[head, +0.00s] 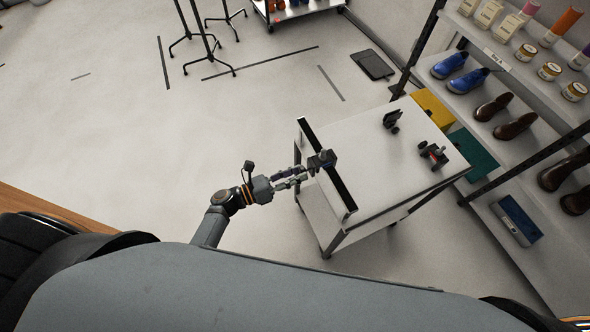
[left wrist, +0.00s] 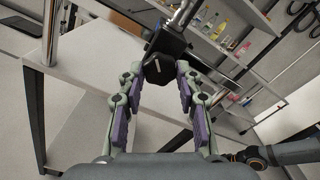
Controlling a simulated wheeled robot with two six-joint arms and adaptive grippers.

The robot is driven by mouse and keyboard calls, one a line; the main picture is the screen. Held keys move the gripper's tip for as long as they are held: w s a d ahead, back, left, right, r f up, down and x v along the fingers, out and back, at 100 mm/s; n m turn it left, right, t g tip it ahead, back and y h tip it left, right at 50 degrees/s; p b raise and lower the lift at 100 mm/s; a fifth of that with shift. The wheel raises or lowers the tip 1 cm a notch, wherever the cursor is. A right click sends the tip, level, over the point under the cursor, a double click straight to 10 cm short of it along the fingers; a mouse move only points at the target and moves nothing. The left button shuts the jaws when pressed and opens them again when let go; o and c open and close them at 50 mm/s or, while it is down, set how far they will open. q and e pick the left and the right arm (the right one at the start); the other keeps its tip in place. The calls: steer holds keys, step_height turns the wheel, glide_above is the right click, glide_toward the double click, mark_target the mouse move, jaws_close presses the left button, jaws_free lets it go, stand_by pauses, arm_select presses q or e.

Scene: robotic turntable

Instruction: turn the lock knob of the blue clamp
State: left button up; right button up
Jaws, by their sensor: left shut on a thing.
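A dark clamp (head: 322,160) sits on the black rail (head: 330,172) along the left edge of the white cart; its blue colour is hard to make out. My left gripper (head: 301,173) reaches it from the left. In the left wrist view a dark knob-like part of the clamp (left wrist: 165,70), with a short pale mark, lies between the fingertips. My left gripper (left wrist: 160,82), with its purple pads, is shut on this part. The exact contact is partly hidden. My right gripper is in neither view.
The white cart (head: 375,165) also carries a black part (head: 392,121) and a dark part with red and green bits (head: 432,155). A shelf with shoes and bottles (head: 487,85) stands at the right. Open floor (head: 130,120) lies left of the cart.

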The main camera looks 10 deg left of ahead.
arm_select(q)
steer(key=n+p, duration=0.2)
steer(key=n, duration=0.2)
steer(key=shift+r+n+p, duration=0.15)
steer(key=shift+n+p, duration=0.95)
steer(key=shift+n, duration=0.7)
steer(key=o, duration=1.2)
steer(key=shift+c, duration=0.2)
steer(key=v, duration=1.2)
